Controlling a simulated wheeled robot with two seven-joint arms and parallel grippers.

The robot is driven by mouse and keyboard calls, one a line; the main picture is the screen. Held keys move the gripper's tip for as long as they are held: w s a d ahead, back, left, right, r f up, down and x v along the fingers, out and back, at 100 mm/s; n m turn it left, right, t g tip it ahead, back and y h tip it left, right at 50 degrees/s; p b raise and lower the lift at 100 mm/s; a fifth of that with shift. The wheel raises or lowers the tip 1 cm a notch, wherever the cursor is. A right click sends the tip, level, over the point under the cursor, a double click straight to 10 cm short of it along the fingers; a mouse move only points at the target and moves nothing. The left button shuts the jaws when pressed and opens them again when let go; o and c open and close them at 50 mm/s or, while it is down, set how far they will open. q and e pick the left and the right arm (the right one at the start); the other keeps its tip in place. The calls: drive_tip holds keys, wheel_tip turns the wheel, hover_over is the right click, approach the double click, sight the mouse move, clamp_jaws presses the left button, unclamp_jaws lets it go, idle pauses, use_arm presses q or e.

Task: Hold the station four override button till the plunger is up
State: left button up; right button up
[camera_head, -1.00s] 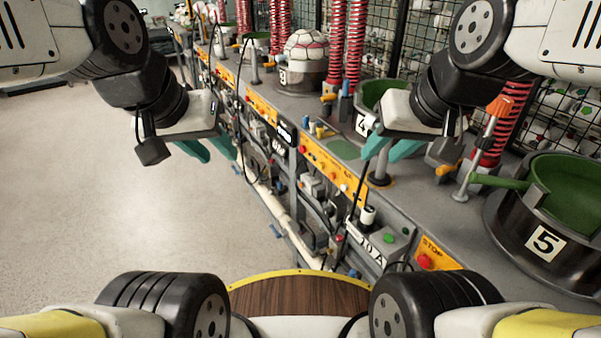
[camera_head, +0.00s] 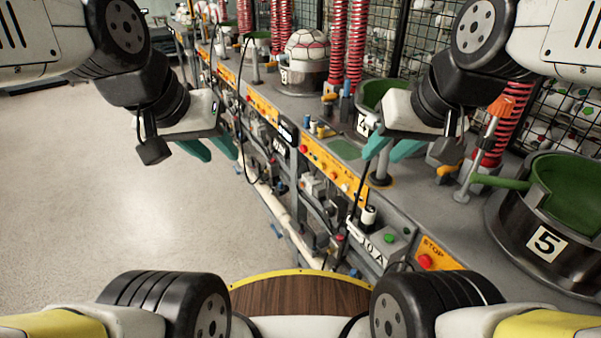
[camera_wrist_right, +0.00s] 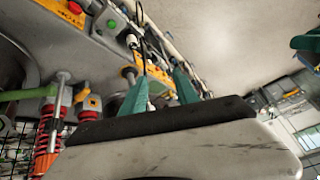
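Station four's green bowl (camera_head: 385,92) stands on the grey bench, its "4" label (camera_head: 363,125) partly covered by my right gripper. A yellow button panel (camera_head: 335,172) with small buttons runs along the bench front below it. I cannot tell which button is the override, and station four's plunger cannot be made out behind my arm. My right gripper (camera_head: 390,150) is open and empty above the panel's right end, apart from it. Its two teal fingers also show in the right wrist view (camera_wrist_right: 160,92). My left gripper (camera_head: 210,150) is open and empty over the floor, left of the bench.
Station five's bowl (camera_head: 547,225) stands at the right, with an orange-topped post (camera_head: 485,150) beside it. A red STOP button (camera_head: 425,261) is at the bench front. A patterned ball (camera_head: 306,48) sits at station three. Floor (camera_head: 130,220) at the left is clear.

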clamp_jaws()
idle(1.8)
